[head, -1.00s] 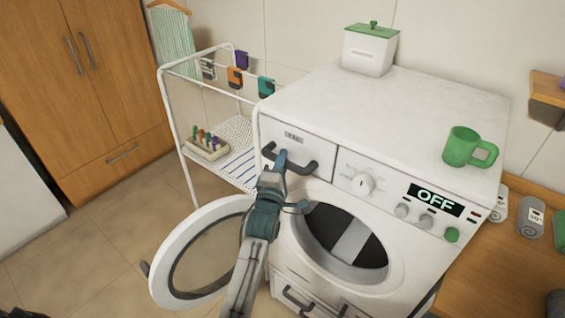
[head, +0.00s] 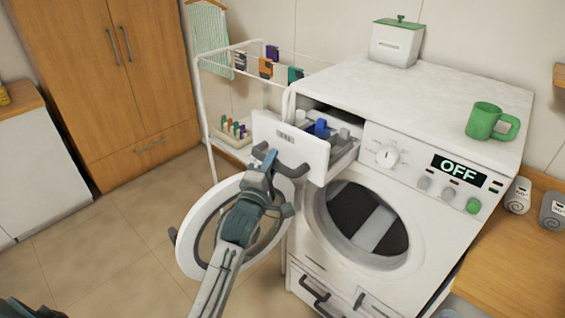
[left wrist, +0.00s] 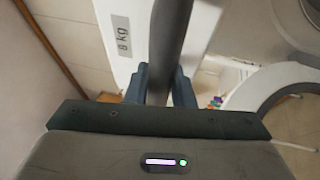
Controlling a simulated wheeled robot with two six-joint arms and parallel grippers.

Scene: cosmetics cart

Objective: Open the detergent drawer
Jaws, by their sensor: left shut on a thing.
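The detergent drawer (head: 290,139) is pulled out from the upper left of the washing machine (head: 455,85). Its inside shows, with a blue part and grey parts in it. My left gripper (head: 265,163) is shut on the drawer's dark handle (head: 292,170), at the handle's left side. In the left wrist view the handle (left wrist: 170,45) runs between the two blue fingers (left wrist: 160,85), beside the white drawer front (left wrist: 125,30) with its "8 kg" label. My right gripper is not in view.
The round washer door (head: 192,240) stands open below the drawer, close behind my left arm. A green mug (head: 486,121) and a white box with a green lid (head: 397,42) stand on top. A drying rack (head: 203,100) is at the left. The display reads OFF.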

